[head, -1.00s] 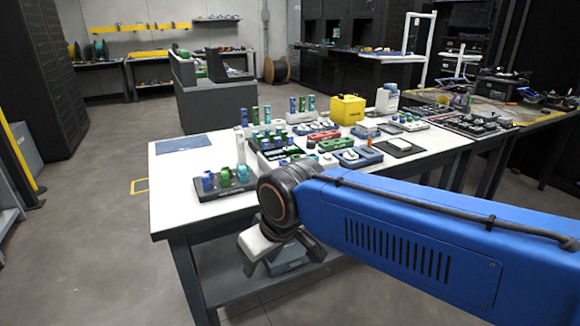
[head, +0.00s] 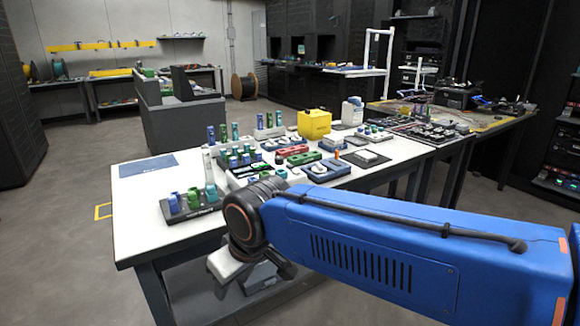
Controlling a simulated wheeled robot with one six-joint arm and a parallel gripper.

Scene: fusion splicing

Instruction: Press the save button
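My blue arm reaches in from the right, and its dark wrist joint is in front of the white table's near edge. My gripper (head: 258,282) hangs below the wrist, partly hidden by it and low against the table's underside. Its fingers are too small and dark to tell open from shut. I cannot make out a save button in the head view. Several small devices stand on the white table (head: 150,225), but none shows a button clearly enough to name it.
A rack with blue and green pieces (head: 192,204) stands at the table's near left. A yellow box (head: 314,123) and a white canister (head: 352,110) are at the back. A blue mat (head: 148,166) lies far left, with bare tabletop around it. Dark benches stand to the right.

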